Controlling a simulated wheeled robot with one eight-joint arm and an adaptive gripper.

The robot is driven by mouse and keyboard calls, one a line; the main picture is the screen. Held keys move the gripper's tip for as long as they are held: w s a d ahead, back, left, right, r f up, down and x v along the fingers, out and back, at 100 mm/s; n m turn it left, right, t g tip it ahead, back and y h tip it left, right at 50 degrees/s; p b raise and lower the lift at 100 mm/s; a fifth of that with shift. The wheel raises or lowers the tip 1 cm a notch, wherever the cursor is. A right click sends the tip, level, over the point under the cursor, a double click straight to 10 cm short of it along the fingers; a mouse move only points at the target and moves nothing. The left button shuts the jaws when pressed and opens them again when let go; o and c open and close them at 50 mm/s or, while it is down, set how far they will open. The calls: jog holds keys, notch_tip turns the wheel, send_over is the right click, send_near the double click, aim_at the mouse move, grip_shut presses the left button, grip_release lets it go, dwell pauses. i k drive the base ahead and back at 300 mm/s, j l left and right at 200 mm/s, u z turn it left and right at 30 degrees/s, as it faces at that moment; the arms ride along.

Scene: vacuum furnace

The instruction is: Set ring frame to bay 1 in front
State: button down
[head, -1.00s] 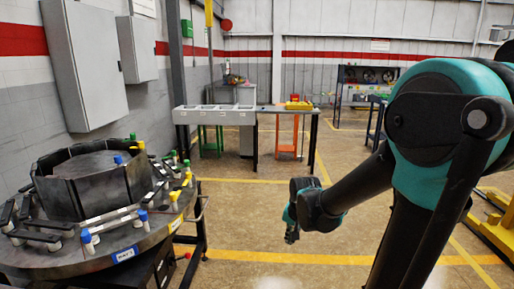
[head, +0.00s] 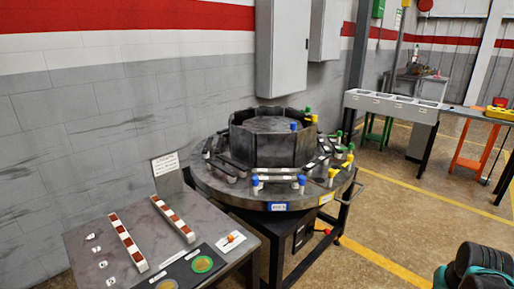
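The ring frame (head: 230,196) is a round dark turntable on a stand, in the middle of the head view. A ring of dark upright panels (head: 271,146) stands on its centre. Dark bars and pegs with blue, yellow and green tops sit around its rim. A blue label plate (head: 279,206) is on the rim edge facing me, and a yellow plate (head: 326,198) is to its right. Their lettering is too small to read surely. Part of my arm shows at the lower right corner, apart from the ring frame. My gripper's fingers are out of view.
A handle bar (head: 350,193) sticks out at the stand's right. Wall cabinets (head: 283,48) hang behind.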

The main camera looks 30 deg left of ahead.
aim_at(222, 165)
jog(key=u, duration=1.1)
